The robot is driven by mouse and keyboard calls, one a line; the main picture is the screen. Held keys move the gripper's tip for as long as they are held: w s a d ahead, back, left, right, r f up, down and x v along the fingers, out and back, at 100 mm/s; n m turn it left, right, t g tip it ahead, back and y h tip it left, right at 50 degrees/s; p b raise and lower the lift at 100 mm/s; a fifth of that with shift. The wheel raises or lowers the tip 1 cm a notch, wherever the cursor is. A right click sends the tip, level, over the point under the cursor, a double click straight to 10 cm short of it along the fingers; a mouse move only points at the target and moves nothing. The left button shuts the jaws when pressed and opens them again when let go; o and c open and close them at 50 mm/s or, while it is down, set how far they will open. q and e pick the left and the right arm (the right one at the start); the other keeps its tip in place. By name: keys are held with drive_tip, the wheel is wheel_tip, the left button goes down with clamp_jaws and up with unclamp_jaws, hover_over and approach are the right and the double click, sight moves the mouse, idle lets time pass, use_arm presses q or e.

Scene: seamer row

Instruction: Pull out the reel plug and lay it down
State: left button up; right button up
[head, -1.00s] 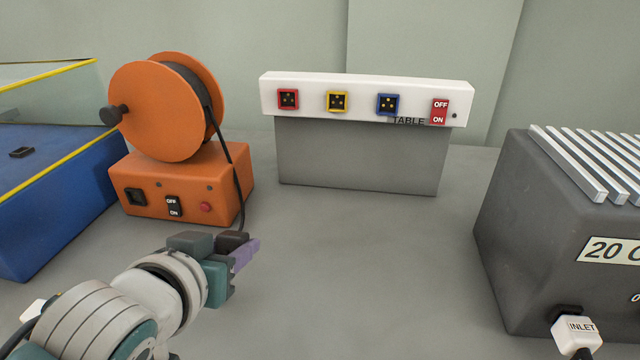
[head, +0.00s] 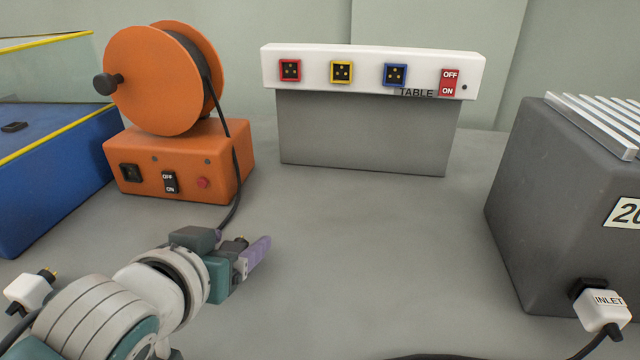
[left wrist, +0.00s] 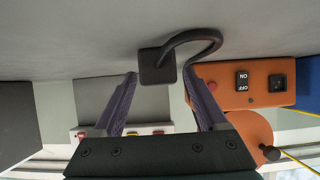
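The reel plug is a dark block with gold pins (head: 238,245) on the black cable from the orange reel (head: 150,80). In the head view it is just behind my left gripper's purple finger and partly hidden. In the left wrist view the plug (left wrist: 157,66) shows between the two fingertips, with a visible gap on one side; its cable loops away. My left gripper (left wrist: 160,72) looks open around it, low over the table; I cannot tell whether the plug rests on the table. The white TABLE socket strip (head: 370,68) has red, yellow and blue sockets, all empty. My right gripper is not in view.
A white plug (head: 30,290) lies at the left. A blue box (head: 50,190) stands left of the reel. A grey box (head: 540,200) with an INLET plug (head: 603,308) stands at the right. The grey table (head: 370,260) between is clear, apart from a cable at the front edge.

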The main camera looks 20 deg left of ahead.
use_arm(q)
drive_tip(key=p+v, duration=0.2)
drive_tip(key=v, duration=0.8)
drive_tip(key=shift+a+p, duration=0.1)
drive_tip(key=shift+p, duration=0.3)
